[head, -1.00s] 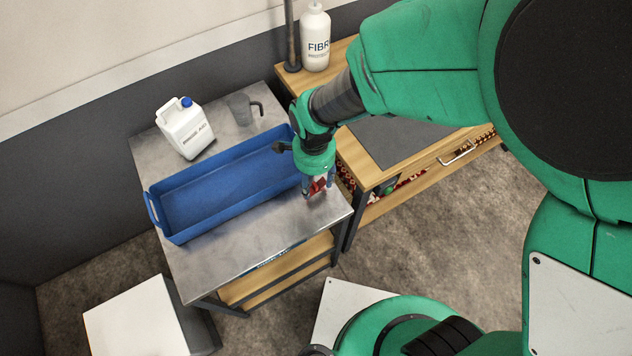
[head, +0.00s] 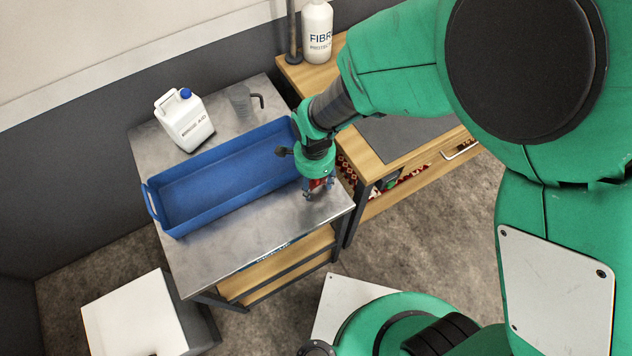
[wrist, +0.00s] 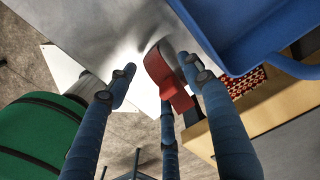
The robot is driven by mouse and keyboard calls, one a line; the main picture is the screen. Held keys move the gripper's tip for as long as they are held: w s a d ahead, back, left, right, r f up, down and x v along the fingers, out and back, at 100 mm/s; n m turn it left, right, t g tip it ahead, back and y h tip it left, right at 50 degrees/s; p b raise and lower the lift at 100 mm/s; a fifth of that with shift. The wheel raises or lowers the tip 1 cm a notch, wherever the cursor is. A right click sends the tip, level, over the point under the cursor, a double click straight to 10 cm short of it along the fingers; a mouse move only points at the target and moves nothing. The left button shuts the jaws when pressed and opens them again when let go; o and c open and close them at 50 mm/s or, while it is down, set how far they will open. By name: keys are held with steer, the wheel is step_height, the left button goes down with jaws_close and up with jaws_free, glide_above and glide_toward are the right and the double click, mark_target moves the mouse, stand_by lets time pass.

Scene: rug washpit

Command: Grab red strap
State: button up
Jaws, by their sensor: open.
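The red strap (wrist: 168,78) lies in a curved band on the metal table (head: 225,262), near its right edge. In the head view the strap (head: 318,183) is mostly hidden by my gripper (head: 316,191). My gripper is open, with its blue fingers pointing down over the strap. In the wrist view the fingertips of my gripper (wrist: 156,80) are spread around the strap, one to its left and one at its right side, with a third near its lower end. I cannot tell whether any finger touches it.
A blue tray (head: 172,233) stands just left of my gripper. A white jug (head: 185,122) and a grey measuring cup (head: 241,101) stand behind it. A wooden bench (head: 364,166) with a white bottle (head: 317,35) adjoins on the right. The table's front strip is clear.

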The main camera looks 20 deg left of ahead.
steer(key=shift+f, duration=0.65)
steer(key=c, duration=1)
